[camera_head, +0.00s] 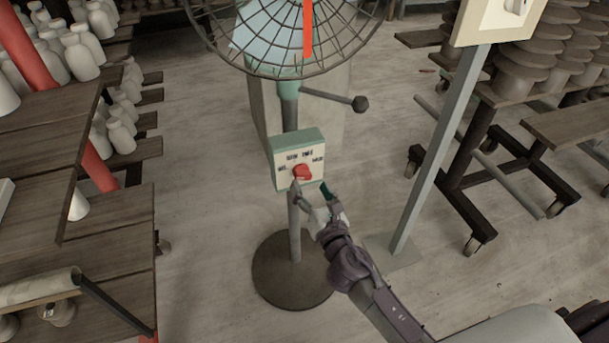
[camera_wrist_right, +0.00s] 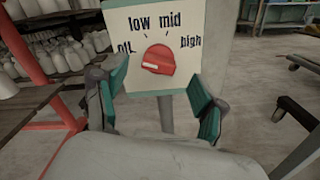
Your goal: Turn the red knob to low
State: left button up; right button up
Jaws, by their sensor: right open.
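The red knob (camera_head: 302,172) sits on the pale front of a control box (camera_head: 297,143) fixed to the post of a standing fan. In the right wrist view the knob (camera_wrist_right: 159,59) is surrounded by the labels off, low, mid and high, running left to right. The white mark on the knob lies on its left side, towards off. My right gripper (camera_head: 309,187) is open just in front of and below the knob. In the wrist view its two fingers stand apart on either side of the knob, without visible contact. My left gripper is not in view.
The fan's wire cage (camera_head: 290,38) is above the box, and its round dark base (camera_head: 292,272) is on the floor below. A grey post (camera_head: 437,150) with a panel stands to the right. Wooden shelving (camera_head: 55,150) with white bottles is at left.

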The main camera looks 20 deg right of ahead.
aim_at(305, 177)
jog(key=shift+w+a, duration=0.1)
jog(key=shift+w, duration=2.15)
jog(key=shift+c, duration=0.2)
jog(key=c, duration=1.1)
